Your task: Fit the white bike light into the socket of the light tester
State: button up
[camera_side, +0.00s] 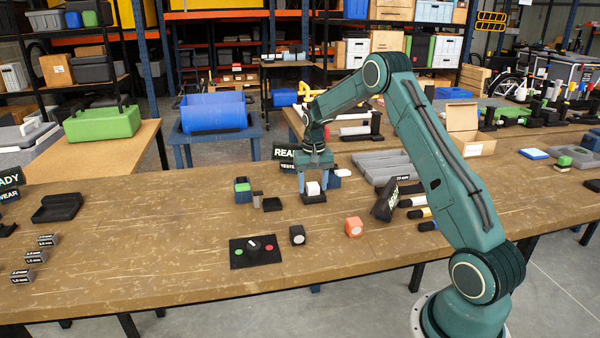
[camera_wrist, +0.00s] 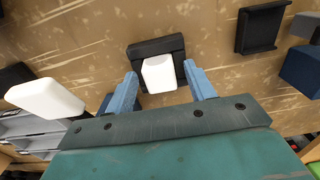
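A white block-shaped light (camera_side: 313,188) stands upright at a black base (camera_side: 313,199) below my gripper (camera_side: 313,172). In the wrist view the light (camera_wrist: 158,73) sits against the black base (camera_wrist: 155,47), between the two blue fingers of my gripper (camera_wrist: 166,88). There is a gap on each side, so the gripper is open around it. I cannot tell how deep the light sits in the base. A second white block (camera_side: 343,172) stands just to the right in the side view and shows at the left of the wrist view (camera_wrist: 45,98).
A tilted black display (camera_side: 385,200) stands to the right.

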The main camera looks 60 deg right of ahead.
aim_at(313, 184)
jog(key=shift+r, duration=0.1)
notch_tip(313, 184, up, 12)
dwell(1.0)
jog(key=shift+r, duration=0.15)
dwell(0.3)
jog(key=s+a+r+n+t, duration=0.1)
jog(key=s+a+r+n, duration=0.1)
jog(key=s+a+r, duration=0.55)
jog(key=s+a+r+n+t, duration=0.2)
jog(key=s+a+r, duration=0.25)
jog(key=a, duration=0.65)
jog(key=s+a+f+n+t, duration=0.1)
jog(key=s+a+n, duration=0.1)
jog(key=s+a, duration=0.3)
jog(key=s+a+f+n+t, duration=0.1)
jog(key=s+a+f+n, duration=0.1)
jog(key=s, duration=0.9)
jog(key=a+n, duration=0.1)
jog(key=a, duration=0.1)
jog(key=shift+s+a+f+t, duration=0.25)
jog(key=shift+s+a+t, duration=0.05)
jog(key=shift+s+a, duration=0.05)
